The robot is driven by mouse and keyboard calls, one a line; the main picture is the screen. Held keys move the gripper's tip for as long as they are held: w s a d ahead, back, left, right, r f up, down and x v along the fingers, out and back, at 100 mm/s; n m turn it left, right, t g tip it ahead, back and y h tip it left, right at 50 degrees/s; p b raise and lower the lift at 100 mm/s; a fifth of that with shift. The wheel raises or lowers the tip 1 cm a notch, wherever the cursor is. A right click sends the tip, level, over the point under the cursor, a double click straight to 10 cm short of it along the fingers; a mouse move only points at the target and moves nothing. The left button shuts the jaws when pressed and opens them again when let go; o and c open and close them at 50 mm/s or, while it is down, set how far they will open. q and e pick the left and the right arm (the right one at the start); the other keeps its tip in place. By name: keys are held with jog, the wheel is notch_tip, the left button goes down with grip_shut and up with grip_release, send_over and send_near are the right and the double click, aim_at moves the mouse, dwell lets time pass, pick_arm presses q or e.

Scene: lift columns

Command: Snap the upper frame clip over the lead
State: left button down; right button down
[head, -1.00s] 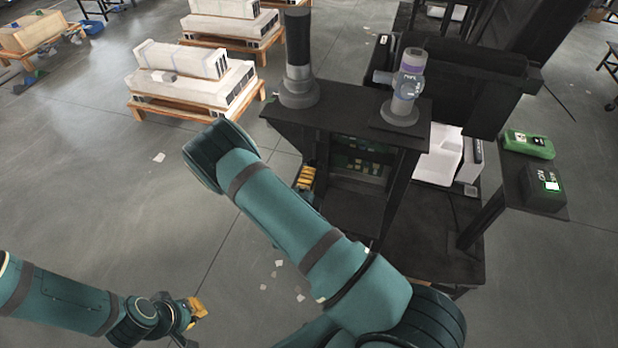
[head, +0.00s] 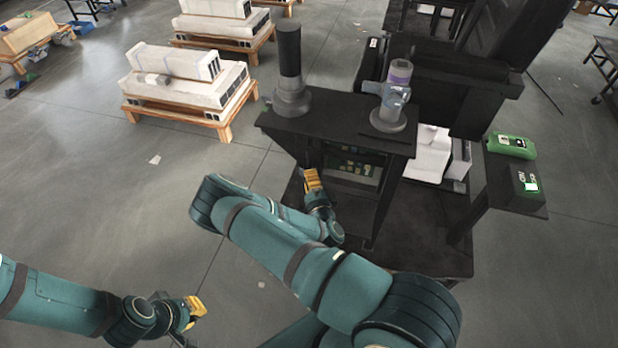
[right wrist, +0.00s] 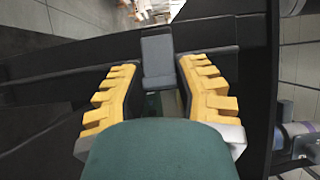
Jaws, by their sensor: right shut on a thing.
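My right gripper (head: 312,179), with yellow fingers, is at the left side of the dark stand (head: 340,128). In the right wrist view, its ridged fingers (right wrist: 157,70) stand on either side of a grey tab (right wrist: 157,50), which looks like the frame clip, and the gripper is shut on it. The tab is on a dark frame (right wrist: 250,65). I cannot make out the lead in either view. My left gripper (head: 195,311) is low at the left, over bare floor, far from the stand. Its finger gap is too small to judge.
A green case (head: 511,146) and a dark box (head: 526,182) are on the right. White units on pallets (head: 190,85) stand at the back left. The left floor is open.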

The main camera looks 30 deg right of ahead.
jog(key=shift+w, duration=0.1)
dwell(0.3)
jog(key=c, duration=0.6)
grip_release()
jog(key=v, duration=1.2)
jog(key=shift+d, duration=0.1)
